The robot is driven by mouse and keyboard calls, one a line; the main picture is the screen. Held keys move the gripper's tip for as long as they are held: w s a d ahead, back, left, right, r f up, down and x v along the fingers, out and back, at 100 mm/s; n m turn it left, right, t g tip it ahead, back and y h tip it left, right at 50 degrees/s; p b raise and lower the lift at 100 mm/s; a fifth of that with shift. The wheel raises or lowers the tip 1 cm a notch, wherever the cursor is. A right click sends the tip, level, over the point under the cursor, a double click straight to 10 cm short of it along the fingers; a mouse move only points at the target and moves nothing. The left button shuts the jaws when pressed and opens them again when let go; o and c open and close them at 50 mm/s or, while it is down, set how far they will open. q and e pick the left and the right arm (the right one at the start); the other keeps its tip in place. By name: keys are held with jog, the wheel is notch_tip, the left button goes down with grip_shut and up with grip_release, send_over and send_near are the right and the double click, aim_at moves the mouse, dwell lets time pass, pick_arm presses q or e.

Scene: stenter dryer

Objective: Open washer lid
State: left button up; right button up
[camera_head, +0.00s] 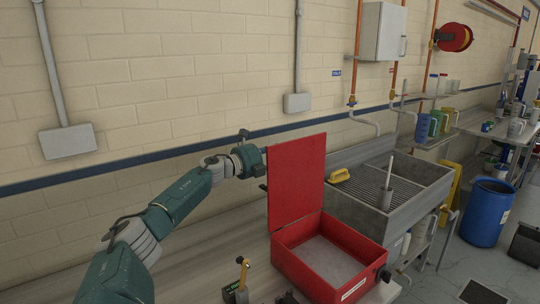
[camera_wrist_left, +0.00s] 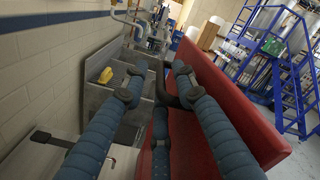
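The red washer (camera_head: 330,262) is an open-topped box on the bench, with a grey inside and a black knob at its right. Its red lid (camera_head: 297,180) stands up, roughly upright, along the box's back edge. My left gripper (camera_head: 258,162) is at the lid's left edge, on the wall side. In the left wrist view its blue fingers (camera_wrist_left: 155,90) are spread with nothing clearly held between them. The lid (camera_wrist_left: 235,115) fills the right there, partly behind one finger; whether they touch cannot be told. My right gripper does not show clearly.
A grey sink (camera_head: 405,205) with a yellow brush (camera_head: 339,175) stands right of the washer. A yellow and black device (camera_head: 240,280) is on the bench front. A blue barrel (camera_head: 485,212) stands at right. The wall is close behind the lid.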

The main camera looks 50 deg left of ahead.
pick_arm(q)
jog(key=s+a, duration=0.1)
jog(key=s, duration=1)
jog(key=shift+s, duration=0.2)
dwell(0.8)
